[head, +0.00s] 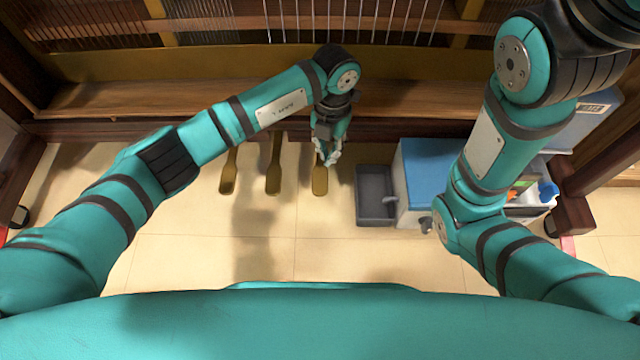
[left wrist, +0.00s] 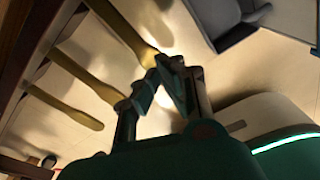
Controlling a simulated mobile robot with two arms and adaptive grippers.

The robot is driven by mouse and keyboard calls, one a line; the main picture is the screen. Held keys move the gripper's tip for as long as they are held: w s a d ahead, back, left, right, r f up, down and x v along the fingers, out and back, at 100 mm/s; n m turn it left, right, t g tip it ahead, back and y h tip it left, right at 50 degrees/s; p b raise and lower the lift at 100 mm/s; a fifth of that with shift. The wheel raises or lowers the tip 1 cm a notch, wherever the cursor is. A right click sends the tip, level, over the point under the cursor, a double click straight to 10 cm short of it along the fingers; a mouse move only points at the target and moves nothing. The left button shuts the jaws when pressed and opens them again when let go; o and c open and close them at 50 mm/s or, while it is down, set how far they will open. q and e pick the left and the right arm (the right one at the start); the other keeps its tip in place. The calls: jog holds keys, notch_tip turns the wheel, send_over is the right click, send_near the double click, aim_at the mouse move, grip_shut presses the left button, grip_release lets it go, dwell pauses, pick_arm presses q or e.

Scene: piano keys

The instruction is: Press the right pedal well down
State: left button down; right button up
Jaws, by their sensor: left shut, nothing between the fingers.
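Three brass pedals stick out from under the piano's wooden base in the head view: the left pedal (head: 228,178), the middle pedal (head: 273,175) and the right pedal (head: 320,182). My left gripper (head: 329,160) is shut and empty, pointing down over the right pedal and hiding part of it. In the left wrist view, the shut fingertips (left wrist: 168,65) are beside the front end of the right pedal (left wrist: 122,25). Whether they touch it, I cannot tell. The middle pedal (left wrist: 88,78) and left pedal (left wrist: 65,107) lie apart from the fingers. My right gripper is out of view.
A grey tray (head: 375,210) stands on the floor just right of the right pedal, beside a white and blue box (head: 425,165). The piano's wooden ledge (head: 190,98) and strings are behind the pedals. The tiled floor (head: 200,255) in front is clear.

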pick_arm(q)
jog(key=r, duration=0.5)
jog(key=shift+w, duration=0.25)
jog(key=shift+d, duration=0.1)
dwell(0.6)
